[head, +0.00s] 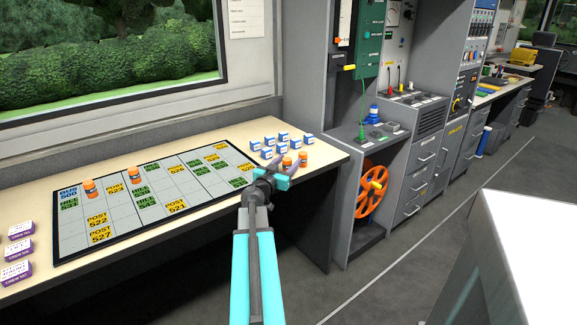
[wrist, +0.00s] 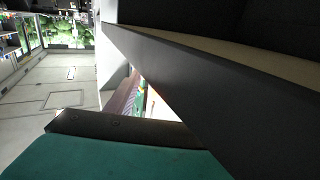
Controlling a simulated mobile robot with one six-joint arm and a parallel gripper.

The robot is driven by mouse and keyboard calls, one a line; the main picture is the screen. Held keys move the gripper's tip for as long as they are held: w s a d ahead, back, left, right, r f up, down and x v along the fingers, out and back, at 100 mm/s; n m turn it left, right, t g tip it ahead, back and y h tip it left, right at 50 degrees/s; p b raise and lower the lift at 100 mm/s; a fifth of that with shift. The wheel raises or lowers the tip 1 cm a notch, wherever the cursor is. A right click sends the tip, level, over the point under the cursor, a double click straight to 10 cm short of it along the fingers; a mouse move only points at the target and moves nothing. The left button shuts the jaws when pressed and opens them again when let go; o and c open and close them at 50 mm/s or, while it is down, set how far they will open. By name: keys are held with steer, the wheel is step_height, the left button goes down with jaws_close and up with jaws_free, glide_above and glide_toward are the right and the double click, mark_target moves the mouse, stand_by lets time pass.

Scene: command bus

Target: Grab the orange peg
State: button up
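Two orange pegs stand near the right end of the pale desk, one at the left (head: 287,162) and one at the right (head: 303,158), both close behind my gripper in the head view. Two more orange pegs with pale bands stand on the gridded board, one at its left (head: 90,187) and one nearer its middle (head: 135,175). My gripper (head: 277,174) is at the desk's front edge, just in front of the right-hand pegs. Its opening is not clear. The wrist view shows a teal and dark gripper part (wrist: 125,130) and no peg.
The board (head: 120,215) fills much of the desk (head: 190,142). Purple-and-white blocks (head: 18,250) sit at the left. A grey cabinet with an orange reel (head: 370,190) stands right of the desk.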

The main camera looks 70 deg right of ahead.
mark_target(288, 159)
steer(key=c, duration=1)
steer(key=shift+c, duration=0.2)
steer(key=shift+r+p, duration=1.75)
steer(key=shift+r, duration=3.3)
